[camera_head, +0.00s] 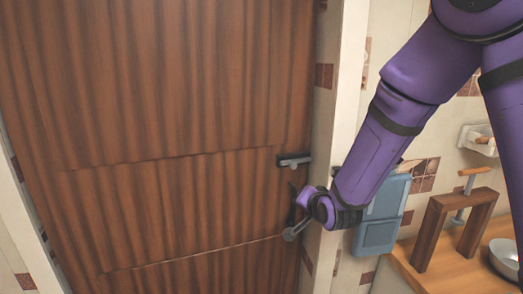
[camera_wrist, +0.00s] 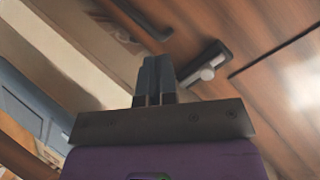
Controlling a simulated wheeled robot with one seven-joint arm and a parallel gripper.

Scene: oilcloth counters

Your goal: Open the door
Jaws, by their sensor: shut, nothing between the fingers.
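The brown wooden door (camera_head: 190,120) fills the left and middle of the head view and looks closed in its frame. A dark handle (camera_head: 293,160) sits near its right edge. A grey lever-like part shows just below my gripper (camera_head: 292,205); I cannot tell if it belongs to the door. In the wrist view, my gripper's fingers (camera_wrist: 153,75) are together and empty, in front of the door side. A dark fitting with a light grey knob (camera_wrist: 208,73) is just right of the fingertips, and a dark bar (camera_wrist: 143,20) is above them. I see no clear contact.
The pale door frame (camera_head: 341,100) runs down beside the door's right edge. A blue-grey box (camera_head: 380,215) hangs on the tiled wall to its right. A wooden counter (camera_head: 408,262) at lower right bears a brown wooden stand (camera_head: 432,235) and a metal bowl (camera_head: 504,258).

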